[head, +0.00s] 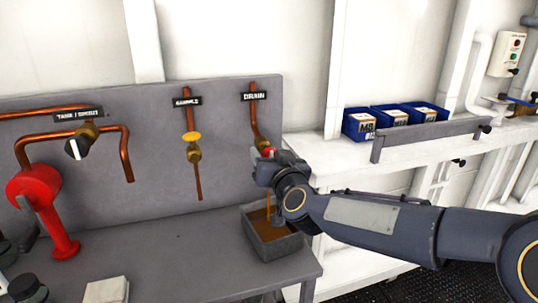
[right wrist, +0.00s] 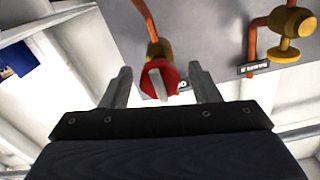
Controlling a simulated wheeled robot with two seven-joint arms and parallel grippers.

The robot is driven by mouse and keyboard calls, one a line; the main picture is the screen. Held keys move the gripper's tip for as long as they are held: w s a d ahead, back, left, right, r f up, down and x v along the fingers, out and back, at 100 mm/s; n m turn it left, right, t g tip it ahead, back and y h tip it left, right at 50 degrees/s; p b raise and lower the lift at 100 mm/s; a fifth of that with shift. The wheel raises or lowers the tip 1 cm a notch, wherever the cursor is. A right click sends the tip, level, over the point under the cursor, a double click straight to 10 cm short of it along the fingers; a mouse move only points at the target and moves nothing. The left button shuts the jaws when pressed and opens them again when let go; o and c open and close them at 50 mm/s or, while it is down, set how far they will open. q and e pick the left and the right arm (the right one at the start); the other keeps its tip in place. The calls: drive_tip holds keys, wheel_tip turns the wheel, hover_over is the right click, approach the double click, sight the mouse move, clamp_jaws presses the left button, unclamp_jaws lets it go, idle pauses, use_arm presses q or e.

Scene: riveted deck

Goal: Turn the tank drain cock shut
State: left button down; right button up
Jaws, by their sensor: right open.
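The drain cock is on a copper pipe below the DRAIN label (head: 254,96). Its red handle (head: 268,152) is mostly hidden by my right gripper (head: 264,167) in the head view. In the right wrist view the red handle (right wrist: 158,80) has a white stripe, close to upright in the picture. My right gripper (right wrist: 161,72) is open, with one finger on each side of the handle and a gap showing at both sides. A brown stream (head: 268,203) runs below the cock into a grey tray (head: 273,253) holding brown liquid. My left gripper is not in view.
A sample cock with a yellow handle (head: 191,137) and a black-and-white-handled cock (head: 76,148) are on the same grey panel. A red fixture (head: 52,215) stands at left. Blue bins (head: 361,124) sit on the right-hand shelf behind my right arm.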

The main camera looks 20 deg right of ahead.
drive_tip(key=shift+w, duration=0.4)
drive_tip(key=c, duration=1)
